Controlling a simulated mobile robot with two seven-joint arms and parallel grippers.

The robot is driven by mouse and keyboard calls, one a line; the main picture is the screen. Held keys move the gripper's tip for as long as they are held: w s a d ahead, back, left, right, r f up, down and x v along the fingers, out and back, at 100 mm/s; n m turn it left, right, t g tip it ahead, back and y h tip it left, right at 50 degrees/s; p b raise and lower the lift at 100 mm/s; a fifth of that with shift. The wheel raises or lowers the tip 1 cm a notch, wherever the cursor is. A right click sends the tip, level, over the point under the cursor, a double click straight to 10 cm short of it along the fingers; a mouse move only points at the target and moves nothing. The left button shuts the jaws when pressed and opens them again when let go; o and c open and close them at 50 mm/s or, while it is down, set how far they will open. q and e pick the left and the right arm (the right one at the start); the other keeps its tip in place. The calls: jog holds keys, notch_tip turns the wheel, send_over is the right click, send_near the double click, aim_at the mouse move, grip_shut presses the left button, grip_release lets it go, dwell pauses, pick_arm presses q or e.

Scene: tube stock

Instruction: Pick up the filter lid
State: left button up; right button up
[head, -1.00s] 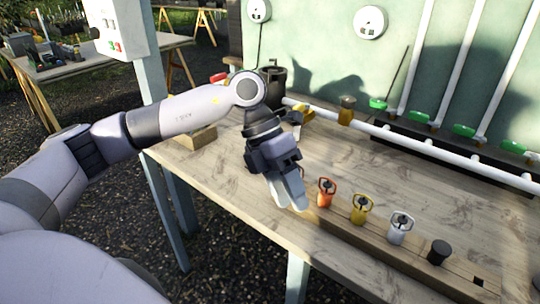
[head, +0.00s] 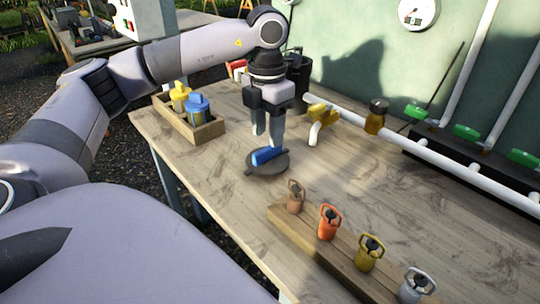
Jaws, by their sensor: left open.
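The filter lid (head: 280,167) appears to be the dark round disc with a blue bar handle (head: 268,156) across its top. It lies flat on the wooden table. My left gripper (head: 266,142) points down just above the blue handle, its two fingers apart and nothing between them. Whether the fingertips touch the handle I cannot tell. My right gripper is not in view.
A wooden box (head: 208,131) with yellow and blue fittings stands left of the lid. A black canister (head: 299,70) stands behind my gripper, with a yellow valve (head: 319,113) to the right. A wooden rack (head: 333,254) with several ring-handled pieces is in front.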

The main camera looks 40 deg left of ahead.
pick_arm(q)
notch_tip(320, 180, down, 4)
jog(key=shift+a+r, duration=0.1)
jog(key=shift+a, duration=0.05)
jog(key=shift+f, duration=0.25)
jog(key=shift+w, duration=0.1)
jog(key=shift+c, duration=0.9)
grip_shut()
jog(key=shift+r, duration=0.1)
notch_tip(320, 180, up, 11)
notch_tip(320, 180, up, 9)
jog(key=p, duration=0.5)
send_over(268, 147)
